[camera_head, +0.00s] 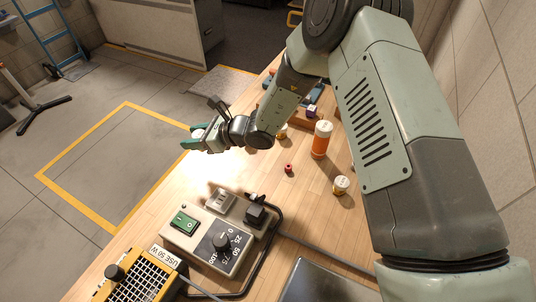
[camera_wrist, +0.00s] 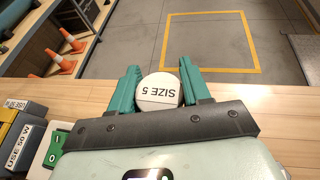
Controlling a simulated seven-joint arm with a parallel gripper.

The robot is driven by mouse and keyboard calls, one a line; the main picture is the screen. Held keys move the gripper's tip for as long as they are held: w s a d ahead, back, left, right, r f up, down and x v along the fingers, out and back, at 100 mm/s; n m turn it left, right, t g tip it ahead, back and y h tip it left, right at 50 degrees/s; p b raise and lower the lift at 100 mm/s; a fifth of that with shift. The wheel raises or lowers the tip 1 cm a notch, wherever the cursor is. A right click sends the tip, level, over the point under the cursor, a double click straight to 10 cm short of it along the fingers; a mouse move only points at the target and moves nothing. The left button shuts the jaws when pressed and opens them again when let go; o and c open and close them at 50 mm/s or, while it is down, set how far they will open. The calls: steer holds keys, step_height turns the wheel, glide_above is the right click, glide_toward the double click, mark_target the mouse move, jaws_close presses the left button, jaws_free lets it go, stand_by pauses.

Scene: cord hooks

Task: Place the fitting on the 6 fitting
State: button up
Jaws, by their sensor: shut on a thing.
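My gripper (camera_head: 191,138) is shut on a round white-topped fitting (camera_wrist: 158,90). In the wrist view its top reads "SIZE 5", upside down, between the teal fingers. In the head view the held fitting (camera_head: 198,133) is mostly covered by the fingers, near the table's left edge. A tall orange fitting with a white top (camera_head: 322,140) stands upright to the right of my gripper. A short white-topped fitting (camera_head: 341,185) stands nearer, and another small one (camera_head: 282,132) is partly hidden behind my arm. I cannot read which one is the 6 fitting.
A small red piece (camera_head: 288,168) lies on the wooden table (camera_head: 262,180). A control box (camera_head: 215,235) with a dial and green switch, a black cable and a yellow grille box (camera_head: 135,280) fill the front. A dark panel (camera_head: 320,285) lies front right. Mid-table is mostly clear.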

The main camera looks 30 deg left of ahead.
steer(key=w+d+r+t, duration=0.1)
steer(key=w+d, duration=0.6)
steer(key=d, duration=0.3)
step_height(320, 180, up, 4)
steer(key=m+t, duration=0.3)
steer(key=m, duration=0.1)
glide_above(337, 178)
steer(key=shift+t, duration=0.3)
step_height(337, 178, down, 10)
steer(key=shift+r, duration=0.15)
steer(key=o, duration=1.1)
